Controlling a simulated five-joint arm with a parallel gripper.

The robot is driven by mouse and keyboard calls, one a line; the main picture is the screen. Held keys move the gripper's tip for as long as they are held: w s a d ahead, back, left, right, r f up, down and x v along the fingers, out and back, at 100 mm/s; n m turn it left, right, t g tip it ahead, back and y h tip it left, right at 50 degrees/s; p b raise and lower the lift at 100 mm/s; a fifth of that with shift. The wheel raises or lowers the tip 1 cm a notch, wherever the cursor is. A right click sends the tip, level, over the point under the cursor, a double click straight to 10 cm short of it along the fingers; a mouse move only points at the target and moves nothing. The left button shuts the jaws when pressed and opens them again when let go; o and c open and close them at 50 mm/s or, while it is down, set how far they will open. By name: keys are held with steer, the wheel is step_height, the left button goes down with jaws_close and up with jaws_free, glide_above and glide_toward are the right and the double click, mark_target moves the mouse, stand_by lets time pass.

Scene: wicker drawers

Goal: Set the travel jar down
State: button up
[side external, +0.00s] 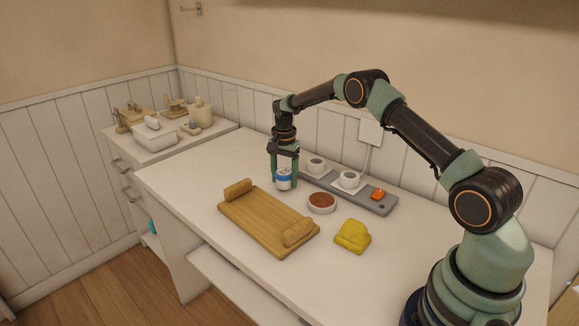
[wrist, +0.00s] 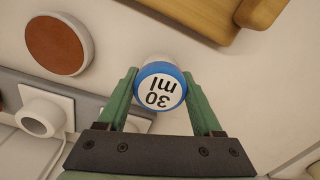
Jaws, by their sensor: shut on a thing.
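The travel jar (side external: 283,179) is a small white jar with a blue band. In the wrist view its blue-rimmed top (wrist: 161,87) reads "30 ml". My gripper (side external: 284,166) points down with its green fingers on both sides of the jar, shut on it; the fingers also show in the wrist view (wrist: 162,92). The jar is upright and low over the white tabletop (side external: 190,180), between the wooden tray and the grey strip. I cannot tell whether its base touches the table.
A round dish with a brown top (side external: 321,203) and a yellow folded cloth (side external: 352,236) are nearer the front. Bare table lies left of the tray.

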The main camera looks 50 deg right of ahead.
steer(key=shift+f, duration=0.6)
steer(key=shift+f, duration=0.1)
steer(key=o, duration=1.4)
